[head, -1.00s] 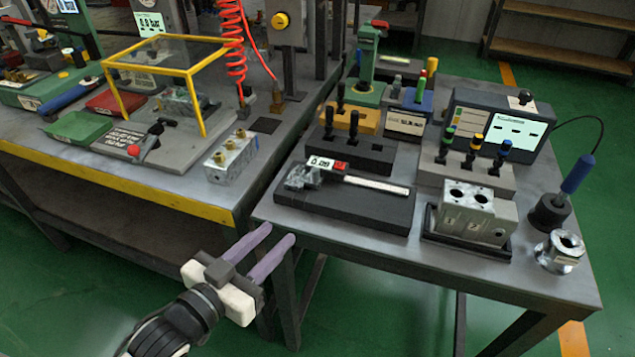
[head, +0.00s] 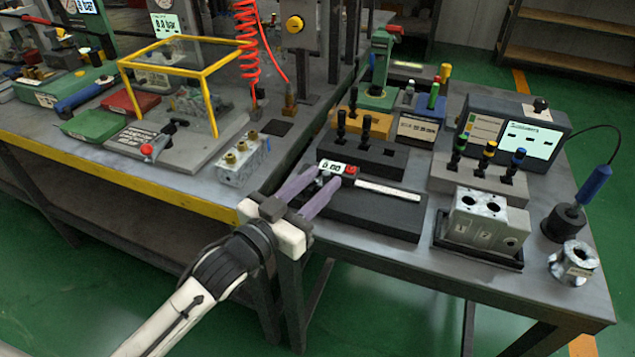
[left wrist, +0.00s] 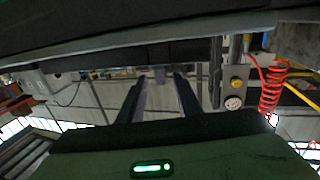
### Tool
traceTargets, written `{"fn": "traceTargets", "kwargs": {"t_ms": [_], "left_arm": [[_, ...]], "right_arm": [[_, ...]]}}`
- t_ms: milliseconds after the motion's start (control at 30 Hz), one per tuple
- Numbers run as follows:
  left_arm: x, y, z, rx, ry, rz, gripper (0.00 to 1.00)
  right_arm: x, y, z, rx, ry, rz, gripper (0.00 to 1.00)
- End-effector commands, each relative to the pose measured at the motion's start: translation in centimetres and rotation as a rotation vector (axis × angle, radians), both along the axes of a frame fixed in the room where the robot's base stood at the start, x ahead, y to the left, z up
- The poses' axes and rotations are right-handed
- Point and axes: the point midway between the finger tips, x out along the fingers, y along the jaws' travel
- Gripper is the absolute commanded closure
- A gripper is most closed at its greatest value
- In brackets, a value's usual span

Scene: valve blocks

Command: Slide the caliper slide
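The caliper (head: 385,189) lies on a black block (head: 376,222) at the left of the right-hand table, with a small display (head: 332,167) and a red part (head: 351,170) on its slide. My left gripper (head: 322,188) reaches over the table's left corner to the caliper's left end. Its two purple fingers are apart, with the grey jaw end of the caliper close to their tips and partly hidden. I cannot tell whether they touch it. In the left wrist view the fingers (left wrist: 160,80) also stand apart. My right gripper is not in view.
A black holder (head: 362,158) with upright handles stands behind the caliper. A grey two-bore valve block (head: 484,222) sits in a tray to its right. A brass-fitted block (head: 243,160) is on the left bench. The table's front right is partly clear.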

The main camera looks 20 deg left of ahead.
Motion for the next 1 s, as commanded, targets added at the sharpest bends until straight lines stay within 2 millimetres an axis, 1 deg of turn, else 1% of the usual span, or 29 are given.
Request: {"fn": "traceTargets", "kwargs": {"t_ms": [200,267,400,667,900,1000], "left_arm": [[0.0,0.0,0.0,0.000,0.001,0.000,0.68],[0.0,0.0,0.0,0.000,0.001,0.000,0.77],[0.0,0.0,0.0,0.000,0.001,0.000,1.00],[0.0,-0.3,0.0,-0.002,0.002,0.000,1.00],[-0.1,-3.5,0.0,-0.006,0.003,0.000,1.00],[-0.1,-4.2,0.0,-0.002,0.003,0.001,1.00]], "right_arm": [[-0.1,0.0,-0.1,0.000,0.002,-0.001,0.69],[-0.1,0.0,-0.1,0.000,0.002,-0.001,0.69],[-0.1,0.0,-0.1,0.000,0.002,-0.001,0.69],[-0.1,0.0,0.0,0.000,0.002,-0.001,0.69],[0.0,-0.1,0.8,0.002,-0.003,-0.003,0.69],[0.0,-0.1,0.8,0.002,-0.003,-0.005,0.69]]}}
